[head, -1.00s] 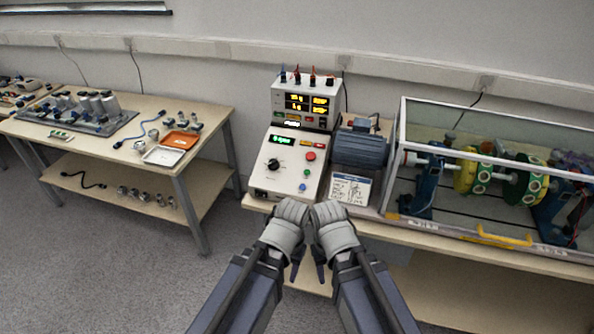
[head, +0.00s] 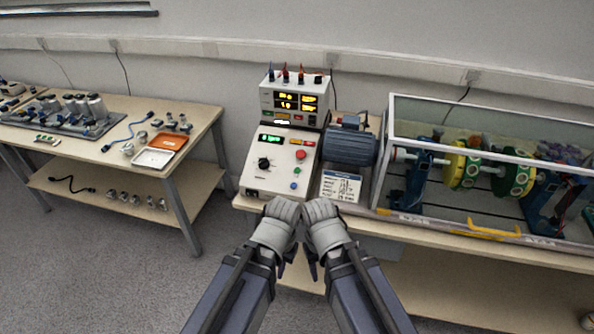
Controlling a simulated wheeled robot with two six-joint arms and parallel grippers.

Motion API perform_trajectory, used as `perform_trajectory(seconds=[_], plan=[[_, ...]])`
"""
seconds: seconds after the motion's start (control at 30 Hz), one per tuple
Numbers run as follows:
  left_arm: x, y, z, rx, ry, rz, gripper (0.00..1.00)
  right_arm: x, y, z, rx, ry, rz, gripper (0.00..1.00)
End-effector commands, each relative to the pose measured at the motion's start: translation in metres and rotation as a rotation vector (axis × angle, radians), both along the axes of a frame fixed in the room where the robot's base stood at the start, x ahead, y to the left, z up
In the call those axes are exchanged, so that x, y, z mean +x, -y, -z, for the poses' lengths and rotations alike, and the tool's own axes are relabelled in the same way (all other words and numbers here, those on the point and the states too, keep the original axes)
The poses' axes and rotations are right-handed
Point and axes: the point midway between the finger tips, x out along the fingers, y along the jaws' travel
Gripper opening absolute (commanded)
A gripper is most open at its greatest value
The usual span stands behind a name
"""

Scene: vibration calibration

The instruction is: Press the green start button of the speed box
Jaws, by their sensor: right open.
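The speed box (head: 273,181) is a light sloped console on the right-hand bench. It has a lit green display (head: 271,138), a black knob (head: 264,163) and a red button (head: 300,155). The small green button (head: 297,171) sits below the red one, with a blue button (head: 294,185) under it. My left gripper (head: 283,209) and right gripper (head: 320,209) are side by side in front of the box's lower edge, apart from the green button in the picture. I see nothing held. The fingertips are hard to make out; the left jaw's opening is not clear.
A meter unit (head: 294,101) stands behind the speed box. A motor (head: 350,146), a printed card (head: 340,187) and a clear-walled rotor rig (head: 470,180) stand to the right on the bench (head: 420,226). Another table (head: 201,121) with parts is at the left, with floor between.

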Motion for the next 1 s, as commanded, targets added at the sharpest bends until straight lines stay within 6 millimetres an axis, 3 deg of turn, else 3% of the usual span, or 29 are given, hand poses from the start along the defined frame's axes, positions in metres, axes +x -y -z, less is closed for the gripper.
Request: perform_trajectory(seconds=[0.1,1.0], plan=[[0.0,0.0,0.0,0.0,0.0,0.0,0.0,0.0,0.0,0.0,0.0,0.0,0.0,0.48],[0.0,0.0,0.0,0.0,0.0,0.0,0.0,0.0,0.0,0.0,0.0,0.0,0.0,0.48]])
